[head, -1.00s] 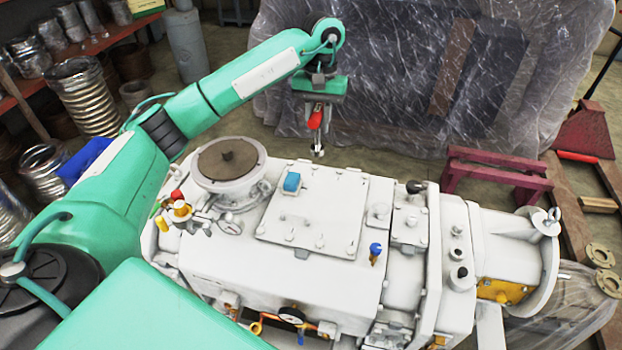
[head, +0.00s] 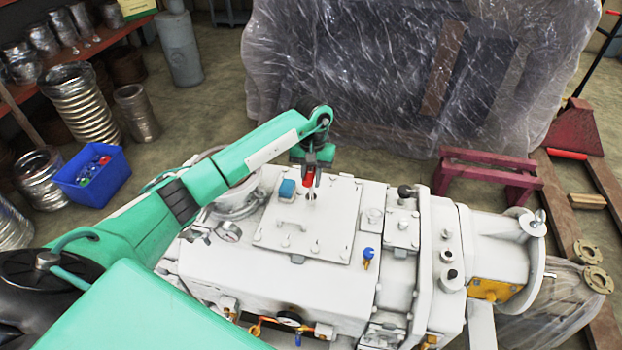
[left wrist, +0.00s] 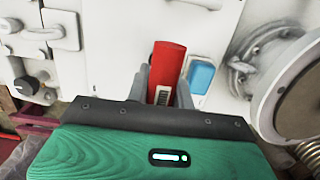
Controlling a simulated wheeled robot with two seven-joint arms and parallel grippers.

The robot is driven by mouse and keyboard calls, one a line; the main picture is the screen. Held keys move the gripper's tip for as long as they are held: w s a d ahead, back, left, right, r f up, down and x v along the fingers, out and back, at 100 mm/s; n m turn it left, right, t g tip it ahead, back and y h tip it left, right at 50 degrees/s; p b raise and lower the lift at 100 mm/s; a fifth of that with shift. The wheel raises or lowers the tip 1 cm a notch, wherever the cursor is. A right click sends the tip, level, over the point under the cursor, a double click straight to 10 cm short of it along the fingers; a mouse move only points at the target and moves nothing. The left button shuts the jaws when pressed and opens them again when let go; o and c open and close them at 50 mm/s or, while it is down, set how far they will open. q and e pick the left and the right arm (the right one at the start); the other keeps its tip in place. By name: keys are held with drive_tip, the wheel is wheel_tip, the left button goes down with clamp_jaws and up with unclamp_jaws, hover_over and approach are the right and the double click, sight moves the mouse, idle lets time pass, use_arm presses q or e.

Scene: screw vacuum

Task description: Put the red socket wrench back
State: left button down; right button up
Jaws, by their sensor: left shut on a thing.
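The red socket wrench (head: 308,178) is in my left gripper (head: 311,170), which is shut on it above the plate on the white machine (head: 275,280). Its metal end points down near the plate; I cannot tell whether it touches. In the left wrist view the red handle (left wrist: 167,65) stands between the two grey fingers (left wrist: 162,88), beside a blue block (left wrist: 201,76). The same blue block (head: 288,188) sits on the plate in the head view. My right gripper is out of view.
A blue crate (head: 97,192) with small coloured items stands on the floor at left. Metal coils (head: 80,100) are behind it. A dark red stand (head: 490,170) is at right. Plastic-wrapped goods (head: 390,80) fill the back. The machine top has a blue-topped valve (head: 368,254) and several fittings.

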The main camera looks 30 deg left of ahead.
use_arm(q)
drive_tip(key=shift+f, duration=0.85)
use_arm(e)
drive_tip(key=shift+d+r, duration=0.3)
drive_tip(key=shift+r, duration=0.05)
use_arm(q)
drive_tip(key=shift+f, duration=0.25)
drive_tip(key=c, duration=1.2)
unclamp_jaws()
drive_tip(key=shift+r, duration=0.1)
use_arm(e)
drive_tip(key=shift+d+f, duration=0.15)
